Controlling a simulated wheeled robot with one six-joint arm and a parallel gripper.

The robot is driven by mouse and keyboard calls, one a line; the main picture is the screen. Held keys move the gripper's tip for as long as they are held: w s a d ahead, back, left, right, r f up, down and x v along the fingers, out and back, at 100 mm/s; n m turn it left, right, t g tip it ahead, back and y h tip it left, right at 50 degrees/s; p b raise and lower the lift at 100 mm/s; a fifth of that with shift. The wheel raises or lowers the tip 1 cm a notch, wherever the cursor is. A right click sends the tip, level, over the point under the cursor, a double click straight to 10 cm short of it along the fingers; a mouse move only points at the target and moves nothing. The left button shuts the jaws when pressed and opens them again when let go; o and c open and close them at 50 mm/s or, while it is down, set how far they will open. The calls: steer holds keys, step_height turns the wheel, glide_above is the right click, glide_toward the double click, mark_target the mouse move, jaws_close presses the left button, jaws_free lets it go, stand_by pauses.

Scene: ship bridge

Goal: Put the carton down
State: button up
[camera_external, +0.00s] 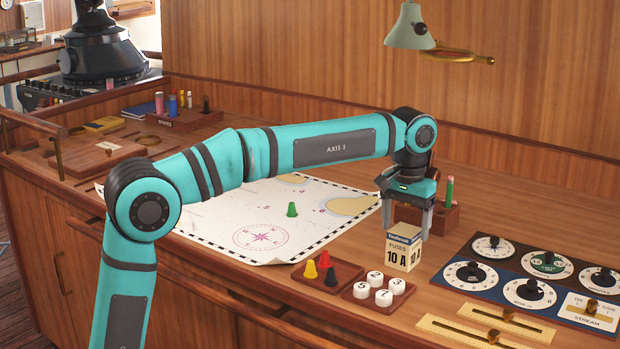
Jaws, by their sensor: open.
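The carton (401,252) is a small cream box with a dark blue band and the words "FUSES 10 A". It stands upright on the wooden counter, by the right of the two small trays. My gripper (408,228) points down at the carton's top, with its jaws open. One finger shows on the left, just above or behind the carton's top, and the other on the right. I cannot tell whether either finger touches the carton.
A chart (265,215) with a green cone (292,210) lies further left. A pencil holder (440,215) stands behind; dial panels (530,272) and brass sliders (480,331) lie right.

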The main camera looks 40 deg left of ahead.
step_height(320, 180, up, 9)
steer(key=shift+f, duration=0.2)
stand_by(0.3)
steer(key=s+a+r+t+h, duration=0.15)
steer(key=s+a+t, duration=0.25)
steer(key=s+a, duration=0.45)
steer(key=s+a+r+t, duration=0.3)
steer(key=s+a+t, duration=0.2)
steer(key=a, duration=0.7)
steer(key=s+a+f+t, duration=0.2)
steer(key=s+a, duration=0.1)
steer(key=s, duration=0.3)
steer(key=s+a+f+t+y, duration=0.1)
steer(key=s+a+t, duration=0.2)
steer(key=s, duration=0.4)
steer(key=s+a+f+t, duration=0.2)
steer(key=s+a+t, duration=0.1)
steer(key=s, duration=0.3)
steer(key=shift+s+a+f, duration=0.3)
steer(key=shift+a, duration=0.5)
steer(key=shift+y, duration=0.25)
